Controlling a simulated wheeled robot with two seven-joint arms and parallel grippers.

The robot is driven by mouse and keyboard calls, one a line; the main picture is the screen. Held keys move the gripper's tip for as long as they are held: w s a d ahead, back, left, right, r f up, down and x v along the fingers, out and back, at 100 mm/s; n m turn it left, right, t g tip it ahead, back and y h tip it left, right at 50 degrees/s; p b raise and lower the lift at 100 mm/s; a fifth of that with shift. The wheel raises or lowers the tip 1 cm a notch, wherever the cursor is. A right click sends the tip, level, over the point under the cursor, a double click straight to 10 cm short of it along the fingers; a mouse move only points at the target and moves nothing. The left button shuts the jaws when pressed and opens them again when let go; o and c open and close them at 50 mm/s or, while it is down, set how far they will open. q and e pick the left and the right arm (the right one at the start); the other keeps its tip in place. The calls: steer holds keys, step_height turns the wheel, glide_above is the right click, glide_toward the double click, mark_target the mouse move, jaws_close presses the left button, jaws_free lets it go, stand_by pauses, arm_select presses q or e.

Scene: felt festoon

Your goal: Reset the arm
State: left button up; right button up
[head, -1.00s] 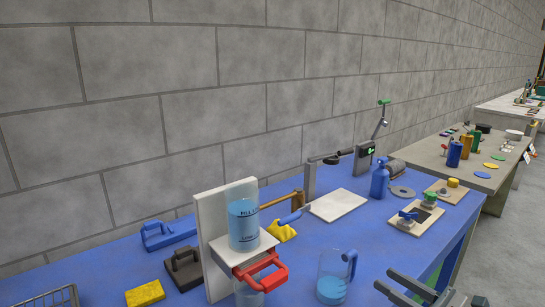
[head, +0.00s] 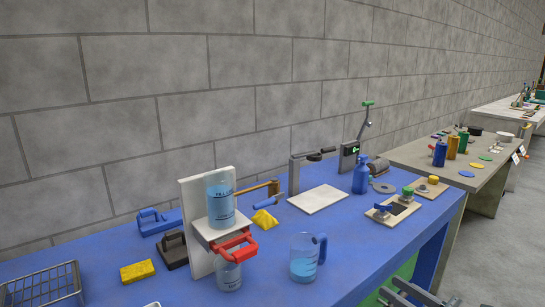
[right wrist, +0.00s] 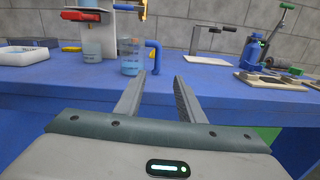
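My right gripper (head: 410,291) shows at the bottom right of the head view, in front of the blue table's front edge. In the right wrist view its two fingers (right wrist: 160,84) are apart with nothing between them, so it is open and empty. Beyond the fingers stands a clear jug (right wrist: 131,57) with blue liquid and a blue handle; it stands upright on the table in the head view (head: 303,262). My left gripper is not in view.
The blue table (head: 375,232) holds a white dispenser stand (head: 197,262) with a red handle (head: 234,248), a wire basket (head: 42,285), a yellow sponge (head: 137,271), a white board (head: 318,199) and a blue bottle (head: 360,178). Another table (head: 405,157) stands behind.

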steer(key=s+d+f+m+h, duration=0.1)
steer(key=s+f+m+h, duration=0.15)
steer(key=f+m, duration=0.75)
steer(key=s+d+f+m+h, duration=0.1)
steer(key=f+m+h, duration=0.3)
steer(key=f+m, duration=0.6)
steer(key=s+d+f+m+h, duration=0.1)
steer(key=s+f+m+h, duration=0.15)
steer(key=f+m, duration=0.7)
steer(key=s+a+f+m+g, duration=0.3)
steer(key=s+a+f, duration=0.1)
steer(key=s+f, duration=0.5)
steer(key=s+a+f+m+g, duration=0.3)
steer(key=s+a+f+m, duration=0.1)
steer(key=s+f, duration=0.5)
steer(key=s+a+f+m+g, duration=0.3)
steer(key=s+f, duration=0.5)
steer(key=f, duration=0.4)
steer(key=a+m, duration=0.1)
steer(key=a, duration=0.1)
steer(key=shift+s+a+f+h+p, duration=0.15)
steer(key=shift+s+a+h+p, duration=0.15)
steer(key=shift+s+a+p, duration=0.1)
